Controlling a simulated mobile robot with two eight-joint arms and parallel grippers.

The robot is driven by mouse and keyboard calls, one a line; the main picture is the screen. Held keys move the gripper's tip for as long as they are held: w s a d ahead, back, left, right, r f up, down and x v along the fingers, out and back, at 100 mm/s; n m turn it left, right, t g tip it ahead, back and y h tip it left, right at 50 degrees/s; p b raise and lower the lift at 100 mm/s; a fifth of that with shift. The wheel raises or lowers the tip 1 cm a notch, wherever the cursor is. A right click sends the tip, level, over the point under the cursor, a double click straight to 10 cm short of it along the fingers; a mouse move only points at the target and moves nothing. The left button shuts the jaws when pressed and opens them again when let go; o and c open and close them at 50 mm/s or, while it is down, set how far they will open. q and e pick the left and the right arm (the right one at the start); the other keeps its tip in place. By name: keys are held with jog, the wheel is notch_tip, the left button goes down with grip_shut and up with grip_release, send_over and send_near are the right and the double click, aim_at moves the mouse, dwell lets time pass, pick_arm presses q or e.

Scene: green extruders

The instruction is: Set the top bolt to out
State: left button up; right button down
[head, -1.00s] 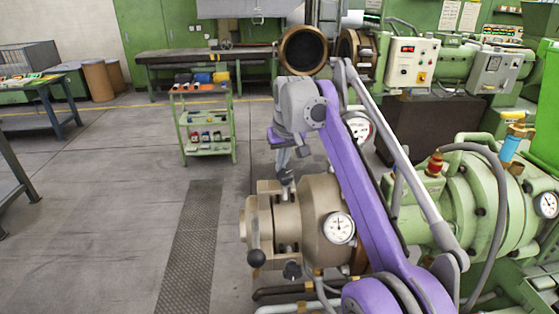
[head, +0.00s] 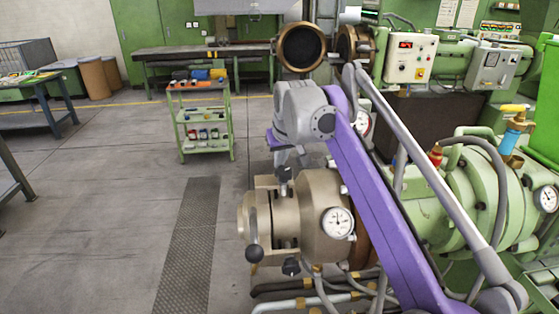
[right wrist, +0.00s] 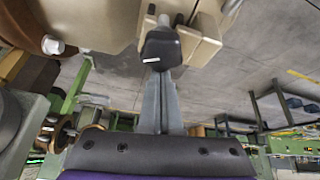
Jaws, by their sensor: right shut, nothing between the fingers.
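The top bolt (head: 285,174) is a black knob standing up on the tan extruder head (head: 315,190). In the right wrist view the black knob (right wrist: 161,48) sits right beyond the fingertips, on a tan block. My left gripper is not in view.
A round gauge (head: 338,222) faces me. Hoses run below. Open floor (head: 110,220) lies left, with a green cart (head: 206,122) farther back.

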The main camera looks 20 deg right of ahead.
aim_at(282, 178)
jog(key=s+t, duration=0.1)
jog(key=s, duration=0.1)
jog(key=s+a+t+h+b, duration=0.1)
jog(key=s+t, duration=0.1)
jog(key=s+a+f+t+b, duration=0.1)
jog(key=s+t, duration=0.1)
jog(key=shift+f+h, duration=0.1)
jog(key=shift+h, duration=0.2)
jog(key=shift+s+a+f+t, duration=0.15)
jog(key=shift+s+f+t, duration=0.1)
jog(key=shift+s+t, duration=0.4)
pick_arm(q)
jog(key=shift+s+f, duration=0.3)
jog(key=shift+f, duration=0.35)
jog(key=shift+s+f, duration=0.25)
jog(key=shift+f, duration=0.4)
pick_arm(e)
jog(key=shift+s+a+f, duration=0.3)
jog(key=shift+s+f, duration=0.45)
jog(key=shift+s, duration=0.1)
jog(key=shift+s+f, duration=0.1)
jog(key=shift+f, duration=0.05)
